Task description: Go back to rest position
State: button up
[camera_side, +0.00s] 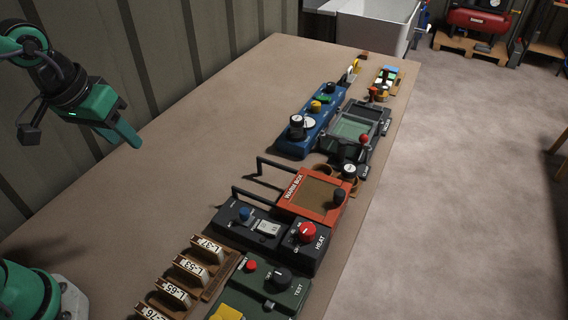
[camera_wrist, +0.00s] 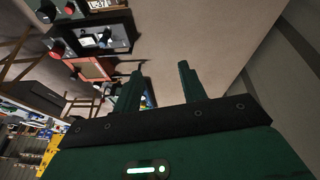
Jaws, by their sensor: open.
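My gripper (camera_side: 128,136) is green and hangs in the air at the left of the side view, above the bare back-left part of the table (camera_side: 160,150). It is well apart from the devices on the table. In the wrist view my gripper (camera_wrist: 158,82) shows two green fingers spread apart, with nothing between them. The fingers partly hide a blue device behind them.
A blue panel (camera_side: 300,141), a grey box (camera_side: 355,128), an orange-red warm box (camera_side: 313,193), a black heat unit (camera_side: 265,238) and a green test box (camera_side: 262,285) line the right side. Labelled blocks (camera_side: 190,268) stand at front. A ribbed wall (camera_side: 165,45) runs behind.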

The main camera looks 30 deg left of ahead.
jog(key=s+a+m+t, duration=0.1)
jog(key=s+a, duration=0.3)
jog(key=s, duration=0.2)
jog(key=shift+a+m+t+y, duration=0.3)
jog(key=shift+a, duration=0.1)
jog(key=shift+r, duration=0.1)
dwell(0.7)
